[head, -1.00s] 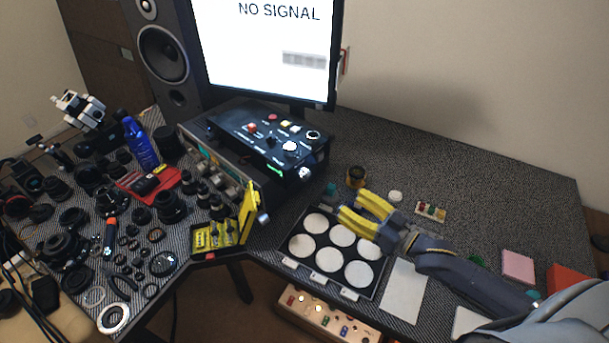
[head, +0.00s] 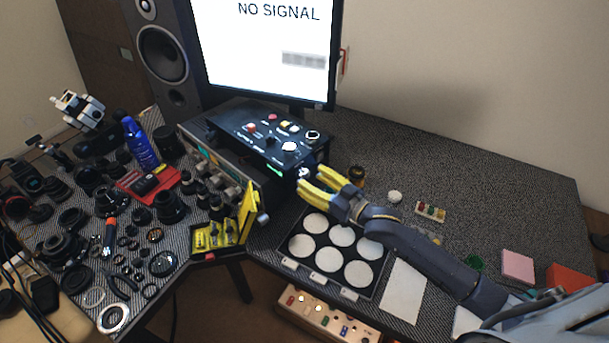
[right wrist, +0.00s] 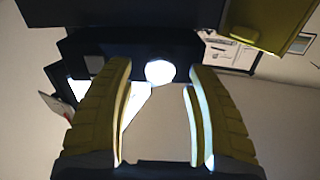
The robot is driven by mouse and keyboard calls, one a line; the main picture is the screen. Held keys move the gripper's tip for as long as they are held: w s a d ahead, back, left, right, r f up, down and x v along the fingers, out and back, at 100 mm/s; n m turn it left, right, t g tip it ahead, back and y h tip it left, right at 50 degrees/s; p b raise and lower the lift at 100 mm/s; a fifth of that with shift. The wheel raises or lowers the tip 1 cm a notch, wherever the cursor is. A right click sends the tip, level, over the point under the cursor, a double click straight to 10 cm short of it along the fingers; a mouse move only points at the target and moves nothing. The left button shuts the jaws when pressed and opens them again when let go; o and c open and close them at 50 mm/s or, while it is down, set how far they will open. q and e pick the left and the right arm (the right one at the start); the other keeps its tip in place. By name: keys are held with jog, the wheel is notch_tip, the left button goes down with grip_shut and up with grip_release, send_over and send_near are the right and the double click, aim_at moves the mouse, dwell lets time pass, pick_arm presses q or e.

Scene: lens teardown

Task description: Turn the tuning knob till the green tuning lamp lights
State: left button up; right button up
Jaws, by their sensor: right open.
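A black control box (head: 235,120) stands on top of a metal instrument below the screen. A pale round knob (head: 304,172) is on its front face at the right end; I take it as the tuning knob. It also shows as a bright white disc in the right wrist view (right wrist: 160,72). A small green glowing mark (head: 275,170) is on the same face; I cannot tell if it is the tuning lamp. My right gripper (head: 312,180), with yellow fingers, is open and empty just short of the knob. In the wrist view the knob appears between the fingers, apart from them. My left gripper is not in view.
A tray of white discs (head: 318,270) lies below my right gripper. A yellow open case (head: 225,235) is left of it. A small dark jar (head: 357,175) stands behind the gripper. Lenses and tools crowd the left side. The back right of the desk is clear.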

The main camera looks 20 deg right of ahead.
aim_at(307, 176)
jog(key=shift+x, duration=1.55)
grip_shut()
